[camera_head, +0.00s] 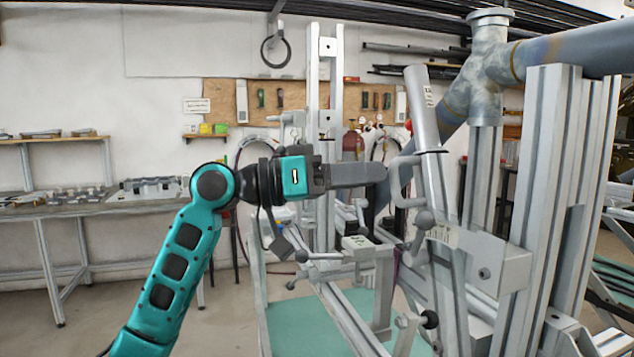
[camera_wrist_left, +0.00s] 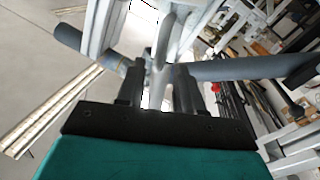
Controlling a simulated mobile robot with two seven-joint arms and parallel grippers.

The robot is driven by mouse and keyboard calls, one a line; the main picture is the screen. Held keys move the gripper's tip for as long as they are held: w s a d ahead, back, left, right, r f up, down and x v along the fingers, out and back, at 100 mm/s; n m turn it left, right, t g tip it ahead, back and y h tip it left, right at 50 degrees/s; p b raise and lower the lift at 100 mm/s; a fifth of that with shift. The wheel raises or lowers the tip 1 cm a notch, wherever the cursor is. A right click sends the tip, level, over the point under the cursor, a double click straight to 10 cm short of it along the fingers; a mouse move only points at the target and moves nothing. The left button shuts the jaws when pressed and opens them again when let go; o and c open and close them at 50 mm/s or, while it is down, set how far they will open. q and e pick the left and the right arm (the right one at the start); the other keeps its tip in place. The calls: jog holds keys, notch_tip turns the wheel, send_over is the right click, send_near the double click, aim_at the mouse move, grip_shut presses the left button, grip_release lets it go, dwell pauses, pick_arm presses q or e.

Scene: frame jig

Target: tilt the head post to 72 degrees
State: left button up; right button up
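The head post (camera_head: 422,105) is a silver tube leaning slightly left of upright on the metal jig, with a scale plate (camera_head: 441,235) and a knobbed clamp lever (camera_head: 424,220) near its lower end. A grey loop handle (camera_head: 397,182) sticks out from its left side. My left gripper (camera_head: 384,173) comes in level from the left, its tips at this handle. In the left wrist view, the left gripper (camera_wrist_left: 160,88) has its two fingers apart, with the handle (camera_wrist_left: 163,45) ahead of and between them. Whether they touch it is unclear. My right gripper is not in view.
A thick grey pipe assembly (camera_head: 490,62) and tall aluminium uprights (camera_head: 547,150) stand close on the right. Another upright (camera_head: 325,90) stands behind my gripper. Clamps and levers (camera_head: 318,257) lie below it. A workbench (camera_head: 80,208) is at the far left, with open floor before it.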

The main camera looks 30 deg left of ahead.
pick_arm(q)
jog(key=b+v, duration=0.1)
jog(key=v, duration=0.7)
jog(key=shift+r, duration=0.1)
